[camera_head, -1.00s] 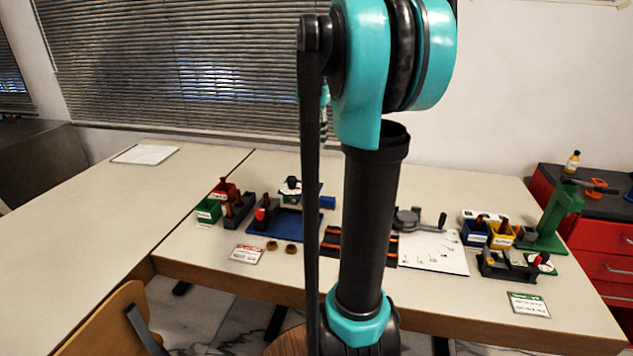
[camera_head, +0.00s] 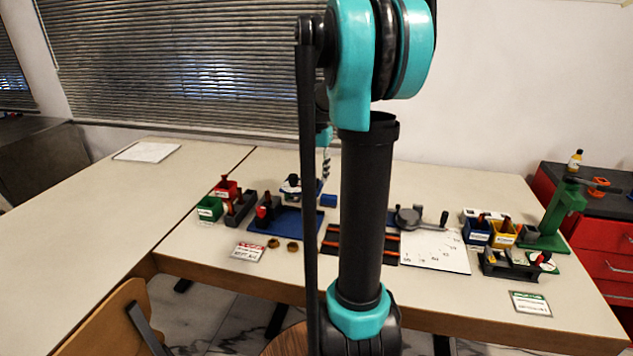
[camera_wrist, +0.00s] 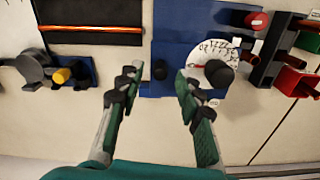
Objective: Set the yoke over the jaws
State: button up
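A gauge fixture stands on a blue base plate (camera_head: 300,226), left of my arm in the head view. Its white round dial (camera_wrist: 212,62) with a dark knob shows in the wrist view. A blue block (camera_head: 328,201) sits at its right end in the head view. A dark upright part with a red face (camera_head: 264,213) stands at the plate's left. I cannot tell which parts are the yoke and the jaws. My gripper (camera_wrist: 158,84) is open and empty above the blue plate, its fingers either side of a small dark knob (camera_wrist: 159,70).
Red and green bins (camera_head: 209,209) stand left of the plate. A dark panel with orange strips (camera_head: 330,240) and a cranked grey device (camera_head: 410,217) lie to the right. Blue and yellow bins (camera_head: 502,233) and a green press (camera_head: 560,215) are farther right. The left table is largely clear.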

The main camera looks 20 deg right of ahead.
aim_at(316, 179)
jog(key=shift+f, duration=1.5)
grip_shut()
